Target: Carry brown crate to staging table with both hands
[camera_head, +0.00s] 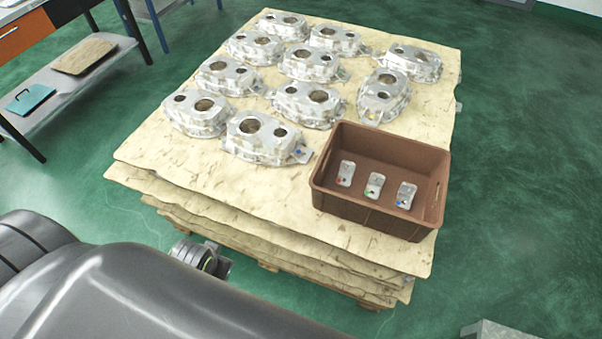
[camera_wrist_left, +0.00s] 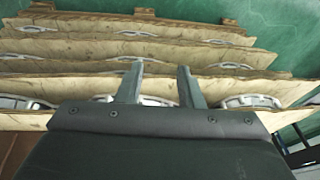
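The brown crate (camera_head: 372,212) stands upright at the near right corner of a stack of layered sheets (camera_head: 240,195). Three small metal parts with red, green and blue marks (camera_head: 374,186) lie in it. My left gripper (camera_wrist_left: 160,75) is open and empty in the left wrist view, with its fingers apart in front of the stack's layered side. In the head view, a metal piece (camera_head: 203,258), perhaps part of my left wrist, shows below the stack's near left edge, apart from the crate. No table is clearly identifiable as the staging table.
Several aluminium castings (camera_head: 262,138) cover the stack's top behind and left of the crate. A bench with an orange drawer (camera_head: 22,36) and a lower shelf (camera_head: 100,72) stands at the left. Green floor (camera_head: 525,130) is clear at right. A grey object (camera_head: 492,331) shows at bottom right.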

